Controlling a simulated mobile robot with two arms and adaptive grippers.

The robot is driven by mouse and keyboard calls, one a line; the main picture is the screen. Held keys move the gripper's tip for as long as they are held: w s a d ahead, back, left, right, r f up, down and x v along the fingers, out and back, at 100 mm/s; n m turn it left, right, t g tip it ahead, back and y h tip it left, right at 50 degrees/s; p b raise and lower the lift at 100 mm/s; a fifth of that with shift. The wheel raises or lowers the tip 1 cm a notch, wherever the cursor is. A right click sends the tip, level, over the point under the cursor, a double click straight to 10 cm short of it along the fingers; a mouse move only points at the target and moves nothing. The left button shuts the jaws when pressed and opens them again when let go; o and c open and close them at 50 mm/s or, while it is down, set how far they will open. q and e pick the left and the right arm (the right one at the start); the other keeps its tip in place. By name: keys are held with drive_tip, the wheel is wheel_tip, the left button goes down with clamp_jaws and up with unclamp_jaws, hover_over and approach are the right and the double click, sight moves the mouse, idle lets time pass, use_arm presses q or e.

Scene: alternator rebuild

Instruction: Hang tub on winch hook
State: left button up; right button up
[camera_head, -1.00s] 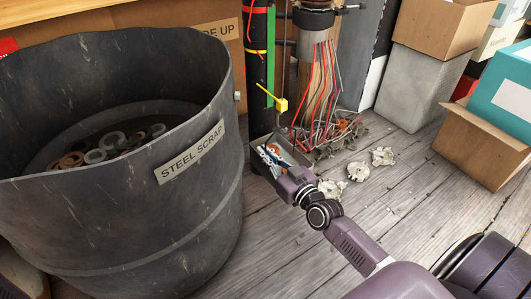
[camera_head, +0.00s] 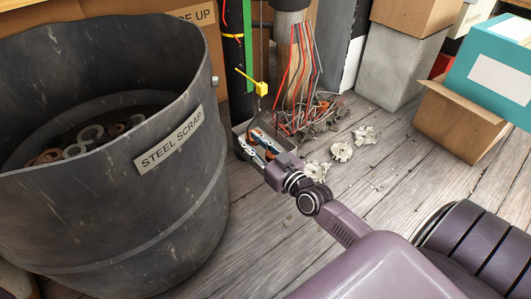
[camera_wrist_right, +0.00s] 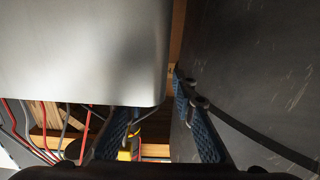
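A small grey metal tub (camera_head: 241,130) stands between the steel scrap bin and a post wrapped in wires, with brown and pale items in it. A yellow winch hook block (camera_head: 262,88) hangs on a thin line just above it. My right gripper (camera_head: 266,148) is at the tub's near side. In the right wrist view, a smooth grey surface, probably the tub (camera_wrist_right: 85,50), fills the upper left and hides the left finger's tip. The blue-padded fingers are apart, but I cannot tell whether they grip it. My left gripper is not in view.
The large dark bin (camera_head: 165,215) labelled STEEL SCRAP stands close on the left. Red and grey wires (camera_head: 302,55) hang behind the tub. Pale metal parts (camera_head: 342,151) lie on the wooden floor (camera_head: 385,190). Boxes (camera_head: 460,118) stand at the right.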

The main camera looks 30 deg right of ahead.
drive_tip(key=s, duration=1)
drive_tip(key=shift+s+d+r, duration=0.15)
drive_tip(key=shift+d, duration=0.3)
idle(0.6)
